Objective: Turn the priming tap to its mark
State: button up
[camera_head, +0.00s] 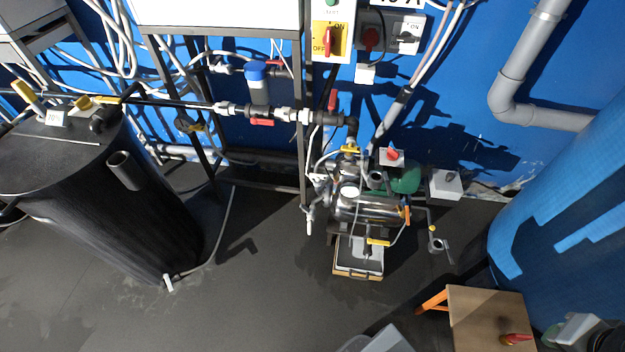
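Several taps show, and I cannot tell for sure which is the priming tap. A yellow-handled tap (350,150) sits on top of the pump unit (365,205), and another yellow handle (378,242) is at its lower front. An orange handle (406,215) is on its right side. A red handle (333,100) stands on the pipe above the pump. At the upper left, yellow handles (84,102) sit on the pipe over the black tank (150,205), near a small white label (56,118). Any mark is too small to make out.
A blue tank (570,220) stands at the right, with a wooden stool-like top (485,315) in front of it. A switch box with a red knob (328,40) hangs above the pump. The dark floor (265,290) is open between tank and pump.

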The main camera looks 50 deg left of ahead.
aim_at(318, 177)
jog(key=u, duration=0.3)
jog(key=k, duration=0.2)
jog(key=u, duration=3)
jog(key=k, duration=0.9)
jog(key=z, duration=0.95)
jog(key=i, duration=1.7)
jog(key=z, duration=0.15)
